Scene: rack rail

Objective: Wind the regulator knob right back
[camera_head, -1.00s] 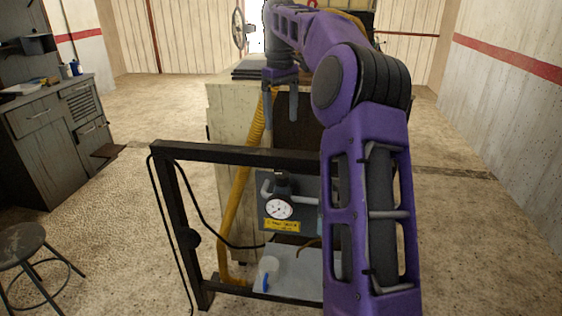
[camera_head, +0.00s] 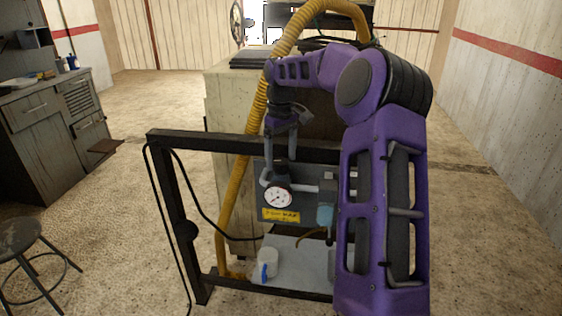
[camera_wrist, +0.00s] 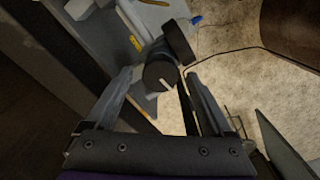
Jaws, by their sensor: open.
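The regulator (camera_head: 280,182) is mounted on a dark panel, with a white-faced gauge (camera_head: 278,198) on its front and a dark knob on top. In the wrist view the knob (camera_wrist: 158,76) is a round black cap with a white mark, seen from above. My gripper (camera_head: 281,157) points down over the regulator. Its fingers are open, one on each side of the knob in the wrist view. I cannot tell whether they touch it. In the head view the knob is partly hidden by the fingers.
A black frame (camera_head: 170,205) surrounds the panel (camera_head: 300,210). A yellow label (camera_head: 281,215) sits below the gauge, and a light blue part (camera_head: 325,216) to its right. A yellow hose (camera_head: 243,165) and black cable run on the left. A white container (camera_head: 268,262) stands on the lower shelf.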

